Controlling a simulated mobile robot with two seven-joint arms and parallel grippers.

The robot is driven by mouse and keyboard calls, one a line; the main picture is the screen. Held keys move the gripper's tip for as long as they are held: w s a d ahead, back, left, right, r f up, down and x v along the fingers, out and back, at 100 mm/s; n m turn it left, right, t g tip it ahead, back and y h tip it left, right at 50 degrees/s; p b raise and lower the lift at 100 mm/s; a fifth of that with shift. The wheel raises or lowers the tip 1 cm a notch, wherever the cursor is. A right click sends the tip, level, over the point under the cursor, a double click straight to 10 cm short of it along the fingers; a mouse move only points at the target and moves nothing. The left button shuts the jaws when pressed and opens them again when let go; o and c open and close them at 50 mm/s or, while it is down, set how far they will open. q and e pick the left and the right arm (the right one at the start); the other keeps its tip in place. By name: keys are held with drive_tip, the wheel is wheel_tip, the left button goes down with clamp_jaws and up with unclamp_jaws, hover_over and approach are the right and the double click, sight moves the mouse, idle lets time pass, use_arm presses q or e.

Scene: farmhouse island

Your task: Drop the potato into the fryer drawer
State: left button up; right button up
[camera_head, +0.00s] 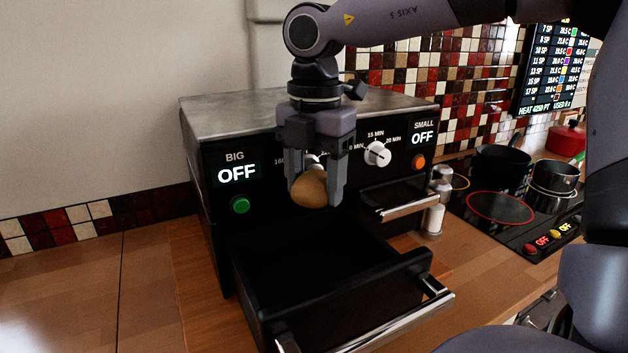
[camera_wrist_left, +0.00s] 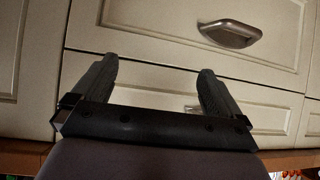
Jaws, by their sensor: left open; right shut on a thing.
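The brown potato (camera_head: 309,188) is between the fingers of my right gripper (camera_head: 316,190) in the head view. The gripper is shut on it and points down, and the potato hangs above the back part of the big fryer drawer. The big fryer drawer (camera_head: 365,306) is pulled out, black inside, with a silver handle at its front. The fryer (camera_head: 215,160) is a black and steel box with two displays reading OFF. My left gripper (camera_wrist_left: 152,90) shows only in the left wrist view, open and empty, in front of cream cabinet drawers.
A smaller fryer drawer (camera_head: 395,200) at the right is partly open. A shaker (camera_head: 433,217) stands beside it. Pots (camera_head: 500,166) stand on the cooktop (camera_head: 530,232) at the right. The wooden counter (camera_head: 80,285) at the left is clear.

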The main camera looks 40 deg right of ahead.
wheel_tip(320, 180, down, 11)
drive_tip(key=b, duration=0.9)
drive_tip(key=shift+r, duration=0.15)
wheel_tip(320, 180, down, 4)
drive_tip(key=b, duration=0.4)
drive_tip(key=shift+r, duration=0.1)
drive_tip(key=shift+f+b, duration=0.75)
drive_tip(key=shift+f, duration=0.15)
drive_tip(key=shift+f, duration=0.2)
drive_tip(key=o, duration=1.2)
wheel_tip(320, 180, up, 7)
drive_tip(key=shift+r+p, duration=0.1)
drive_tip(key=shift+p, duration=0.25)
